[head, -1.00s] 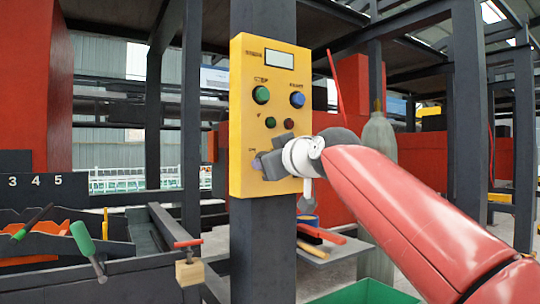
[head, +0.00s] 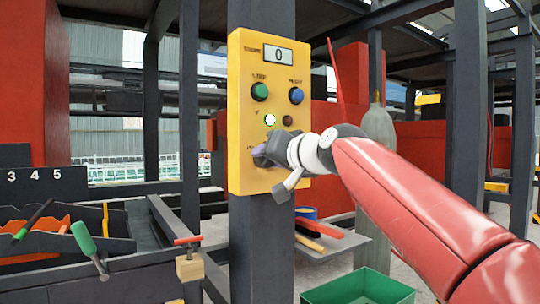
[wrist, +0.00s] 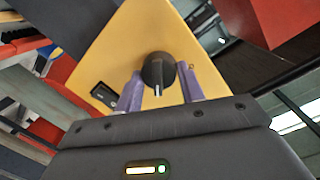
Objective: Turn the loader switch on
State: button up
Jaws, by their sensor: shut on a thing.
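The yellow control panel (head: 240,110) is fixed to a dark post. Its display (head: 278,56) reads 0. Below are a green button (head: 260,92) and a blue button (head: 296,96), then a lit whitish-green lamp (head: 270,120) and a dark lamp (head: 288,121). My gripper (head: 258,156) is at the panel's lower part and hides the switch in the head view. In the wrist view, the black rotary switch knob (wrist: 158,70) with a pale pointer line sits between the purple fingers of my gripper (wrist: 160,88), which are shut on it.
A small black rocker (wrist: 104,95) is on the panel beside the knob. A green bin (head: 362,288) is below right. A shelf with bars (head: 325,238) stands behind the post. A tool rack (head: 60,235) is at left.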

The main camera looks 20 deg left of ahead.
jog(key=shift+m, duration=0.5)
jog(key=o, duration=1)
jog(key=shift+c, duration=0.2)
jog(key=shift+d, duration=0.1)
jog(key=b+v, duration=0.3)
jog(key=v, duration=0.4)
jog(key=shift+s+d, duration=0.2)
jog(key=shift+d, duration=0.1)
jog(key=shift+f, duration=0.1)
